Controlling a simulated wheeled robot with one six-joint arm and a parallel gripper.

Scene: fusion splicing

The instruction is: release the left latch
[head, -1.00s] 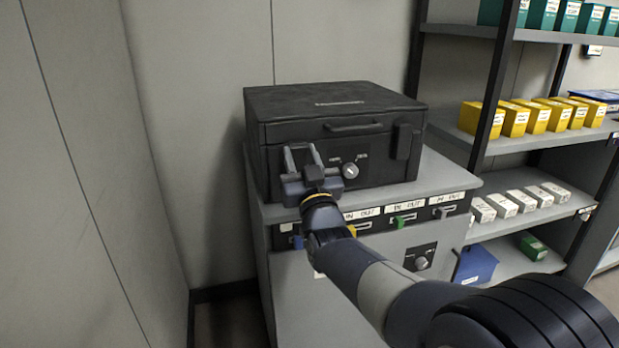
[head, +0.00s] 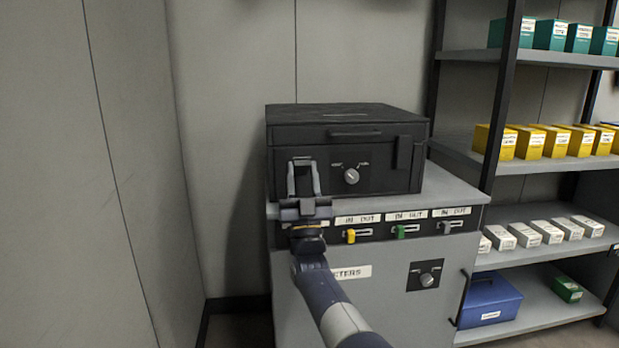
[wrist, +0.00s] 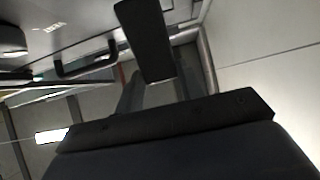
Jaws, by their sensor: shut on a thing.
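The black case (head: 380,178) stands shut on the grey cabinet. Its right latch (head: 403,153) lies upright against the front. My gripper (head: 302,167) is at the left of the case's front, shut on the left latch, with its fingers pointing up on either side of it. The fingers hide most of that latch in the head view. In the wrist view, which looks upside down, the left latch is a dark slab (wrist: 145,40) at the top middle. I cannot tell whether it has come free of the lid.
A round knob (head: 351,176) sits right of my gripper, and a lid handle (head: 355,133) above it. Below are yellow (head: 350,236) and green (head: 399,231) sliders on the cabinet. A wall is at left and a shelf rack (head: 530,56) at right.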

